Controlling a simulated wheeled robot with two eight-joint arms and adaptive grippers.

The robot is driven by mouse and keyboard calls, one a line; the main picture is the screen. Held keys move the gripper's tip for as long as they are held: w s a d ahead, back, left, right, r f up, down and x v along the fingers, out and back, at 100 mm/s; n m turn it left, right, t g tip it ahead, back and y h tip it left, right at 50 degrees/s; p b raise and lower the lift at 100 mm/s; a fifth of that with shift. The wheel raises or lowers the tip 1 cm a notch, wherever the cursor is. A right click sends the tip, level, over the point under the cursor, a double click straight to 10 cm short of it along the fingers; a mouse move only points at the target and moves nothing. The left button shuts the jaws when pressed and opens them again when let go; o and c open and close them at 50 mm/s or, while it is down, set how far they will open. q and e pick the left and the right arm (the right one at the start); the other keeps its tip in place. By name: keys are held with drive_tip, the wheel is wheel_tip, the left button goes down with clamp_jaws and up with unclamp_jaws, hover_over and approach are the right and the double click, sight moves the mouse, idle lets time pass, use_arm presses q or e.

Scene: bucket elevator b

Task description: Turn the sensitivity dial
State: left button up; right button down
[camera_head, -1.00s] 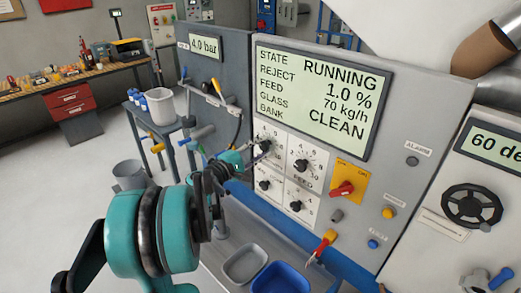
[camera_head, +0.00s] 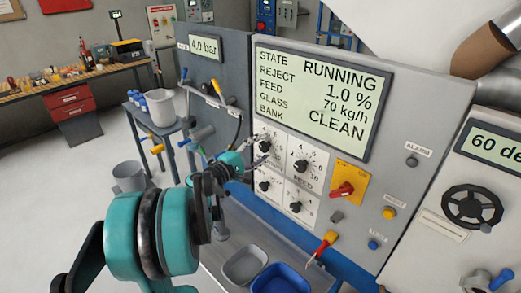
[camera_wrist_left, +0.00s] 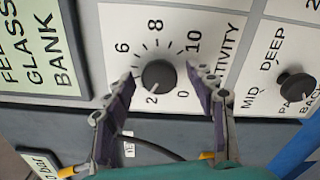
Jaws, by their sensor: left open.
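The sensitivity dial is a round black knob (camera_wrist_left: 158,75) on a white plate with a number scale; the label is partly hidden and reads "TIVITY" in the left wrist view. Its light mark appears to point near the 2. In the head view the dial (camera_head: 265,146) is at the upper left of a group of dials under the screen. My left gripper (camera_head: 256,160) is at the panel just by this dial. In the left wrist view the left gripper (camera_wrist_left: 162,72) is open, one finger on each side of the knob, with gaps visible. My right gripper is not in view.
Other dials (camera_head: 301,166) sit close right and below. A red switch on a yellow plate (camera_head: 345,190) is further right. The screen (camera_head: 320,95) is above. A grey tray (camera_head: 245,265) and a blue tray (camera_head: 281,278) lie below. A red-handled tool (camera_head: 326,243) is near the panel.

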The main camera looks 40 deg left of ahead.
use_arm(q)
drive_tip(key=s+a, duration=0.1)
drive_tip(key=s, duration=1.1)
drive_tip(key=w+d+f+m+g+h+b, duration=0.15)
drive_tip(key=d+f+m+g, duration=0.35)
drive_tip(key=d, duration=0.5)
drive_tip(key=w+d+f+m+g+h+b, duration=0.1)
drive_tip(key=d+f+m+g+b, duration=0.15)
drive_tip(key=d+f, duration=0.65)
drive_tip(key=s+d+f+m+g+y+b, duration=0.3)
drive_tip(key=s+d+f+m, duration=0.3)
drive_tip(key=s+d+m, duration=0.5)
drive_tip(key=shift+d+f+m+y+b, duration=0.15)
drive_tip(key=shift+f+m+y+b, duration=0.15)
drive_tip(key=shift+m+y+b, duration=0.5)
drive_tip(key=shift+h, duration=0.25)
idle(2.8)
